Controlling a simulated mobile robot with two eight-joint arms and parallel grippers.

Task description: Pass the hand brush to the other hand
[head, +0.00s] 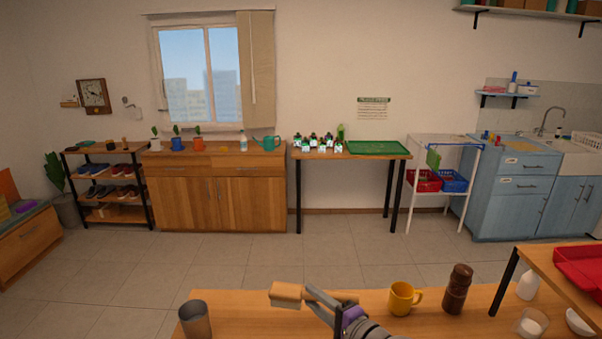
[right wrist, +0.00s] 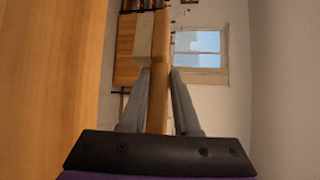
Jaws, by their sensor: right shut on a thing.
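The hand brush (head: 286,291) has a wooden body and lies roughly level just above the near table in the head view. My left gripper is in neither view.
On the near wooden table (head: 250,318) stand a grey-brown cup (head: 195,320) at left, a yellow mug (head: 403,298) and a brown grinder (head: 457,289) at right. A raised shelf with a red tray (head: 580,268) is at far right. The floor beyond is clear.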

